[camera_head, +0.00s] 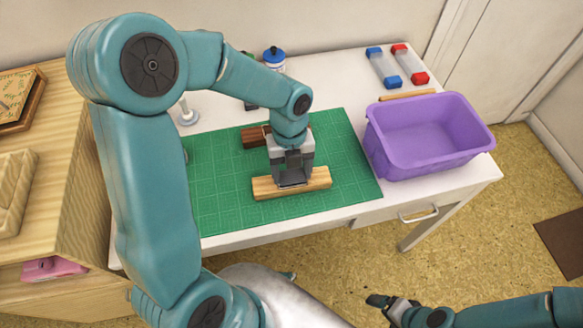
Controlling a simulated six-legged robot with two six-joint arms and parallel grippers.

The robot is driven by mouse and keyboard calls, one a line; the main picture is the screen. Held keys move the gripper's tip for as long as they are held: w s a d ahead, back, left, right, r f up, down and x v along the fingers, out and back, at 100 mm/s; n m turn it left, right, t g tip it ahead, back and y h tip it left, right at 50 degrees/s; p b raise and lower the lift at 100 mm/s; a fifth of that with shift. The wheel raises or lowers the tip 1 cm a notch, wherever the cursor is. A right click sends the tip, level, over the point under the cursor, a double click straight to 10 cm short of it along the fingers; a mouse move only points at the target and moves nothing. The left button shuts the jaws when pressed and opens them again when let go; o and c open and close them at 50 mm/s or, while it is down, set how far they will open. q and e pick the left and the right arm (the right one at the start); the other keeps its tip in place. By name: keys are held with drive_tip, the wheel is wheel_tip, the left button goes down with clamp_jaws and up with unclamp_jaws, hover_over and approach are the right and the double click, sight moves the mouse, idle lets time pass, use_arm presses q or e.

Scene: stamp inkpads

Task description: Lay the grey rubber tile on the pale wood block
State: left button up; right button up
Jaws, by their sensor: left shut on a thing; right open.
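The pale wood block (319,180) lies on the green cutting mat (228,200), near its front edge. My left gripper (292,181) points down over the middle of the block and is shut on a thin grey piece, which looks like the grey rubber tile (292,185). The tile is at the block's top face and mostly hidden by the fingers; I cannot tell whether it touches the block. My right gripper (380,302) is open and empty, low in front of the table, above the floor.
A dark brown block (253,138) lies behind the gripper on the mat. A purple bin (430,162) stands to the right. Blue-ended and red-ended clear items (410,64) lie at the back right. A blue-lidded jar (274,60) stands at the back. The mat's right part is clear.

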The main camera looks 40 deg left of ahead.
use_arm(q)
drive_tip(key=o, duration=1.1)
drive_tip(key=shift+r, duration=0.1)
wheel_tip(320, 180, up, 16)
drive_tip(key=w+a+p, duration=0.1)
drive_tip(key=p, duration=0.1)
drive_tip(key=shift+w+a, duration=0.35)
drive_tip(key=shift+a, duration=0.05)
